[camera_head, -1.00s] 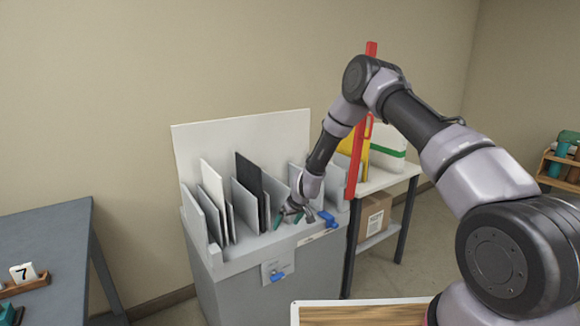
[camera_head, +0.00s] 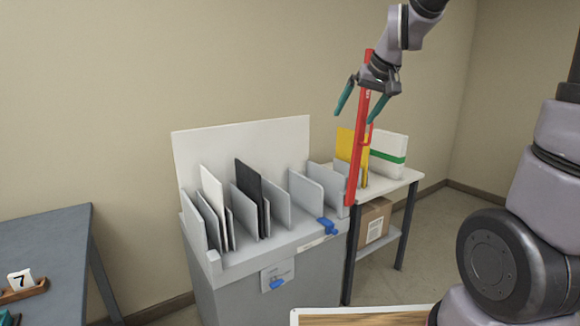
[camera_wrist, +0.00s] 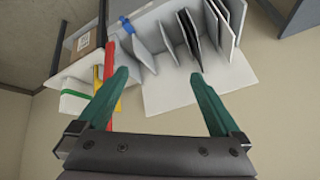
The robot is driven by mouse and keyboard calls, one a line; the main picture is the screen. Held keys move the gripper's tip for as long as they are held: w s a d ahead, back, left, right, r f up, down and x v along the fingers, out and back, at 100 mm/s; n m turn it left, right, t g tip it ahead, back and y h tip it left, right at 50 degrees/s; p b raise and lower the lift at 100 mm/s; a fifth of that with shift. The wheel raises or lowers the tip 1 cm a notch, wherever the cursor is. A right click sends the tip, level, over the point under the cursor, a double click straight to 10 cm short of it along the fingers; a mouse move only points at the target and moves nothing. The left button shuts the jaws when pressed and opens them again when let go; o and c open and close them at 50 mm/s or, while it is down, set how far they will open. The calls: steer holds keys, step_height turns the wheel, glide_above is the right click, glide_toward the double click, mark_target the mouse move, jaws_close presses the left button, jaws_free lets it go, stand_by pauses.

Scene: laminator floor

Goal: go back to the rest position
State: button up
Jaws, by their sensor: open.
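My gripper (camera_head: 365,101) is raised in the air above the right end of the grey rack cabinet (camera_head: 240,290). Its two green fingers are spread wide with nothing between them. In the wrist view my gripper (camera_wrist: 160,80) is also open and empty, with the rack seen beyond it. The rack holds a white panel (camera_head: 212,188) and a black panel (camera_head: 248,178) upright between grey dividers. A blue clamp-like part (camera_head: 327,226) sits at its front edge.
A red upright bar (camera_head: 356,165) stands at the rack's right end, close to my gripper in the picture. A side table (camera_head: 400,180) holds yellow and white items, with a cardboard box (camera_head: 374,222) below. A grey table (camera_head: 50,240) is at left.

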steer(key=s+d+r+m, duration=0.1)
steer(key=s+d, duration=0.1)
steer(key=s, duration=0.4)
steer(key=s+d+r+m, duration=0.1)
steer(key=s+d+m, duration=0.1)
steer(key=s, duration=0.5)
steer(key=s+d+r+m+t+h, duration=0.1)
steer(key=s+d+r, duration=0.1)
steer(key=s, duration=0.5)
steer(key=shift+s+d+m, duration=0.15)
steer(key=shift+d+m, duration=0.15)
steer(key=shift+d, duration=0.55)
